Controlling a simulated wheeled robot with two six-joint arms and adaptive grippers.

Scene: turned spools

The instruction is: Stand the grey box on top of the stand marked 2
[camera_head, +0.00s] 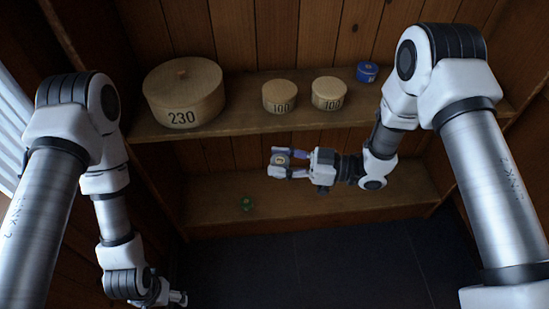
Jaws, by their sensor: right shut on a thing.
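My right gripper (283,164) reaches in front of the shelves from the right and is shut on a small grey box (281,157) with a tan spot on it. The box is held between the fingers, in front of the gap between the two shelf boards. A small blue piece (367,72) with a pale mark stands at the right of the upper shelf; its mark is too small to read. I cannot make out a stand plainly marked 2. My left gripper (178,298) is low at the bottom left, too small to tell its opening.
The upper shelf (240,120) bears a large round wooden box (184,92) marked 230 and two smaller round wooden boxes, one (280,96) marked 100 and one (329,94) with an unclear number.

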